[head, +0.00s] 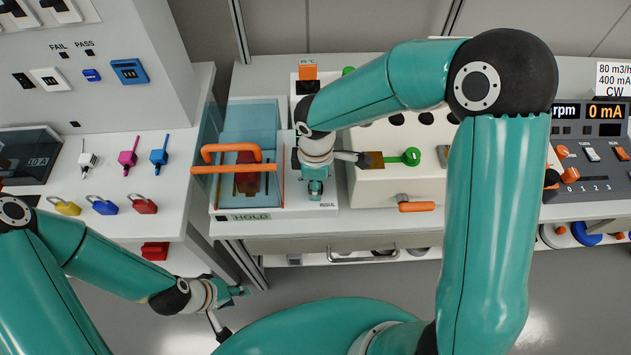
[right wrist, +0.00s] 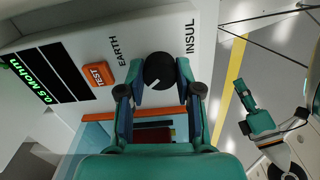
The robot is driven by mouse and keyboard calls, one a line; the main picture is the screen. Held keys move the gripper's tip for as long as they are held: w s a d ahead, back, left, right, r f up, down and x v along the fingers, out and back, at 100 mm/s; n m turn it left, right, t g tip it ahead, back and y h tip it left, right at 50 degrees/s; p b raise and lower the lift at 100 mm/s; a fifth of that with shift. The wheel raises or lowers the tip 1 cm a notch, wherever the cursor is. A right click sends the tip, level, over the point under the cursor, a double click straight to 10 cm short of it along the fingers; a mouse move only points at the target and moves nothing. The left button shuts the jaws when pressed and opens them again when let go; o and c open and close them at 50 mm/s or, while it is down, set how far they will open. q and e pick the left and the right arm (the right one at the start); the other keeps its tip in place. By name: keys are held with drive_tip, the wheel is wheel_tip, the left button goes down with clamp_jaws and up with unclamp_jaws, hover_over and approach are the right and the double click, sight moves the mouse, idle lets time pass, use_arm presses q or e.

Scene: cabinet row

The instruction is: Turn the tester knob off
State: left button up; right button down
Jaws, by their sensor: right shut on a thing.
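The tester knob (right wrist: 159,68) is round and black with a short white mark near its lower edge in the right wrist view. It sits on the tester's white panel between the labels EARTH and INSUL. My right gripper (right wrist: 160,80) is shut on the knob, one finger on each side. In the head view my right gripper (head: 316,188) hangs over the tester (head: 275,214) and hides the knob. My left gripper (head: 238,292) is low, in front of the bench and apart from the tester; its jaw opening is unclear. It also shows in the right wrist view (right wrist: 247,108).
An orange TEST button (right wrist: 99,74) and a lit display (right wrist: 34,82) are on the tester panel. A clear blue cover with an orange handle (head: 262,153) stands beside my right gripper.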

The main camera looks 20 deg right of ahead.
drive_tip(key=shift+w+r+n, duration=0.1)
drive_tip(key=shift+w+n, duration=0.05)
drive_tip(key=shift+n, duration=0.35)
drive_tip(key=c, duration=0.8)
unclamp_jaws()
drive_tip(key=shift+c, duration=0.2)
drive_tip(key=shift+o, duration=0.3)
wheel_tip(320, 180, up, 12)
